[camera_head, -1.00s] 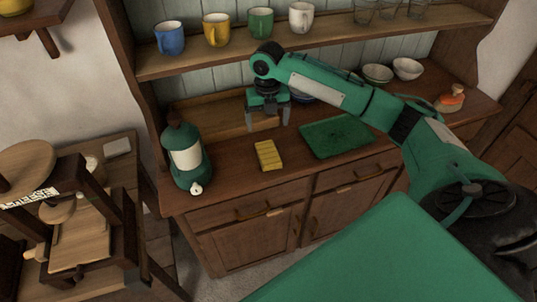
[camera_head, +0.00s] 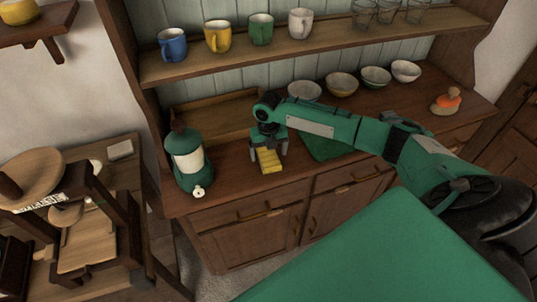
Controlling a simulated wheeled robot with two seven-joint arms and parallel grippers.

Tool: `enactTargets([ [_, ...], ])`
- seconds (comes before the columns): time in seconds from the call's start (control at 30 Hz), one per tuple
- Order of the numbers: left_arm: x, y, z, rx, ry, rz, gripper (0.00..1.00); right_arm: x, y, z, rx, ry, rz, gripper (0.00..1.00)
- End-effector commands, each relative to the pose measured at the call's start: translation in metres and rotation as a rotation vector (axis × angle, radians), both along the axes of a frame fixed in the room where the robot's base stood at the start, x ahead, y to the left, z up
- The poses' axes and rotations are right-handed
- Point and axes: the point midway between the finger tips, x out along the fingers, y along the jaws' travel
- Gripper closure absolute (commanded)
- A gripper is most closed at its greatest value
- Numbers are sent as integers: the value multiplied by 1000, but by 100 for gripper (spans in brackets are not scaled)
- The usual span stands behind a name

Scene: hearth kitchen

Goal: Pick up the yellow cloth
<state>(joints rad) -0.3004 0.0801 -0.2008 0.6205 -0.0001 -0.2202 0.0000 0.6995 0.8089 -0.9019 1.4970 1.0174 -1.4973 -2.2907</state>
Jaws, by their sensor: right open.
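The yellow cloth (camera_head: 268,163) is a small folded block on the wooden counter of the dresser, between the green dispenser and the green mat. My right gripper (camera_head: 268,152) is lowered over it from above, with one finger at each side of the cloth. The jaws are open. The gripper's body hides the far end of the cloth, and I cannot tell whether the fingers touch it. My left gripper is not in view.
A green and cream dispenser (camera_head: 188,160) stands left of the cloth. A green mat (camera_head: 325,148) lies to the right, partly under my arm. Mugs, such as a blue one (camera_head: 172,45), stand on the shelf above.

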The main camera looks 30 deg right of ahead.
Motion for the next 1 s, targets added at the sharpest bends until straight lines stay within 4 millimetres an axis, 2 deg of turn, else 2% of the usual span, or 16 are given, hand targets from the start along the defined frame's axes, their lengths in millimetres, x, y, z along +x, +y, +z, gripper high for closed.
enactTargets([
  [0.1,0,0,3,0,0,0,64,0,0,-8,-1,0,1,13],
  [0.3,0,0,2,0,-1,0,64,0,0,-9,-1,-1,1,13],
  [0.37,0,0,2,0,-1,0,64,0,0,-9,-1,-1,1,23],
  [0.57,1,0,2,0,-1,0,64,0,0,-9,-1,-1,1,61],
  [0.87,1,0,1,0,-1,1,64,0,0,-7,-1,-2,1,61],
  [1.0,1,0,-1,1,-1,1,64,1,0,1,1,-3,1,61],
])
